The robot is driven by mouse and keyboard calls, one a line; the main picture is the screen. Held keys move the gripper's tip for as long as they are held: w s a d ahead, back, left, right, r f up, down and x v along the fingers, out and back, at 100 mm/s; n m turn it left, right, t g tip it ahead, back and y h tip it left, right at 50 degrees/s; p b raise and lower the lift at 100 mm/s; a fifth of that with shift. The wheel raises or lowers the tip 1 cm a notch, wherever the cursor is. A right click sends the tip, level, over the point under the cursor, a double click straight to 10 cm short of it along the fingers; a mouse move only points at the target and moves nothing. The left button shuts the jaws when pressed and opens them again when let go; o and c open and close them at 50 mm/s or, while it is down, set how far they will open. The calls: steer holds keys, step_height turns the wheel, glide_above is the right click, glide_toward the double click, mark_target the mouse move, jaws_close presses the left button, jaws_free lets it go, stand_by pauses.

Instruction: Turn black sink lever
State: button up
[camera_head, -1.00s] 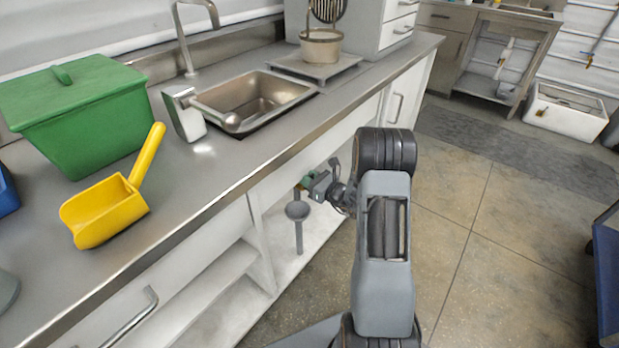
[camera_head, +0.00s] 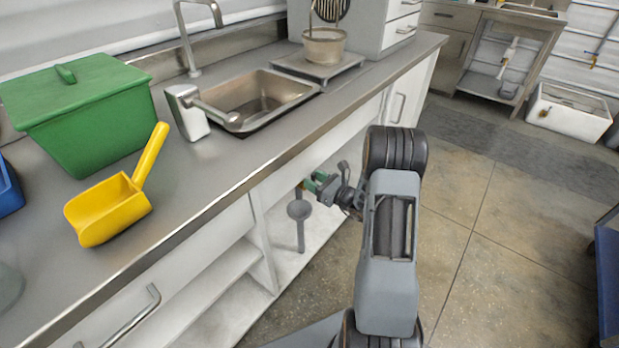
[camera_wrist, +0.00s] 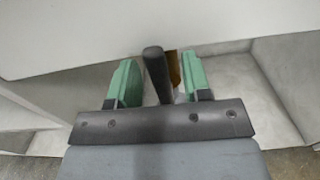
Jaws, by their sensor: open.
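A dark upright rod, which looks like the black sink lever (camera_wrist: 154,72), stands between the two green fingers of my gripper (camera_wrist: 161,84) in the wrist view. It is closer to the left finger, and a gap shows on its right side. My gripper is open and around the rod without being closed on it. In the head view my gripper (camera_head: 317,184) is under the counter's front edge, beside a grey funnel-topped pipe (camera_head: 300,211). The lever cannot be made out clearly there.
The counter (camera_head: 255,165) overhangs my gripper. On it are a steel sink (camera_head: 258,97), a green lidded bin (camera_head: 88,118) and a yellow scoop (camera_head: 110,208). An orange-brown piece (camera_wrist: 174,70) shows behind the rod.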

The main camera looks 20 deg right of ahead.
steer(key=p+v, duration=0.1)
steer(key=v, duration=1)
steer(key=shift+s, duration=0.15)
